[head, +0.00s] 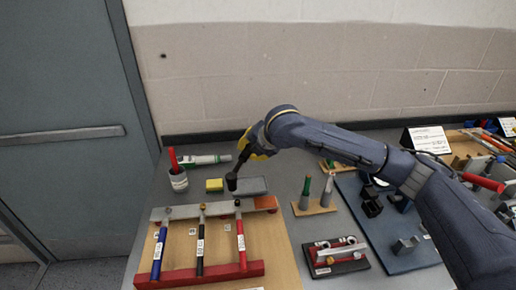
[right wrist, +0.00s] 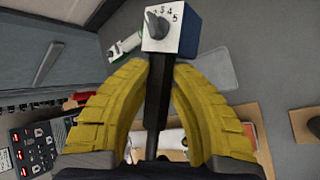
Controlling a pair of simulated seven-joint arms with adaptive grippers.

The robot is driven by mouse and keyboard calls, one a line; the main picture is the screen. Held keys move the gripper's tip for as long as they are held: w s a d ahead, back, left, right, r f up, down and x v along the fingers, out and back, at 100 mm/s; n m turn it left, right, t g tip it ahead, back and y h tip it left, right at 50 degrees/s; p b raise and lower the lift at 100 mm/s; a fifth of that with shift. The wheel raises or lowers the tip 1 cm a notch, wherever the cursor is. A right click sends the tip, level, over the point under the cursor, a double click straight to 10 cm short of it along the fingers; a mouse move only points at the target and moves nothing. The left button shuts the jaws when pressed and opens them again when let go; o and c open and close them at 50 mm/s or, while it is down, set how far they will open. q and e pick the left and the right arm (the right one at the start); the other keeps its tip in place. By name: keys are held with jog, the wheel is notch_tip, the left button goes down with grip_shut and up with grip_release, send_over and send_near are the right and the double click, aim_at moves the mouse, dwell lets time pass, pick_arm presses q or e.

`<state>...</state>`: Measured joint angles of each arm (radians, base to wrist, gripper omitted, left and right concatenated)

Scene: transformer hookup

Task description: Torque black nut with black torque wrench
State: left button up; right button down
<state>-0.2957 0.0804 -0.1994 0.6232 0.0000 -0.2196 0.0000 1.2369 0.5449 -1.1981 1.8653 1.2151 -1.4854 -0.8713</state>
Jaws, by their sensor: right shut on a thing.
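My right gripper (head: 254,150) has yellow fingers and is shut on the black torque wrench (head: 240,166). The wrench slants down and left, its dark lower end above the grey bar behind the rack. In the right wrist view the fingers close around its black shaft (right wrist: 158,95); a pale face with a numbered dial (right wrist: 157,25) shows at the shaft's far end. The rack (head: 180,211) holds blue, black and red cables; the black cable (head: 201,245) is in the middle. The black nut (head: 202,207) seems to be at its top, too small to make out clearly. The wrench end is apart from it. My left gripper is out of view.
A white cup (head: 179,181) with a red-handled tool and a yellow block (head: 214,185) stand behind the rack. Upright green and grey tools (head: 306,190) stand to the right. A small red-and-black fixture (head: 338,256) and a blue board (head: 377,235) lie further right.

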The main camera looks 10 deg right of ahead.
jog(key=shift+d+m, duration=0.4)
jog(key=shift+d, duration=0.5)
jog(key=shift+f, duration=0.15)
jog(key=shift+f, duration=2.45)
jog(key=shift+w+f, duration=0.1)
jog(key=shift+f, duration=0.85)
jog(key=shift+d+t, duration=0.1)
jog(key=shift+t, duration=0.2)
jog(key=shift+s+d+m+h, duration=0.7)
jog(key=shift+m+h, duration=0.1)
jog(key=shift+m, duration=0.1)
jog(key=shift+s+d, duration=0.15)
jog(key=shift+d, duration=0.1)
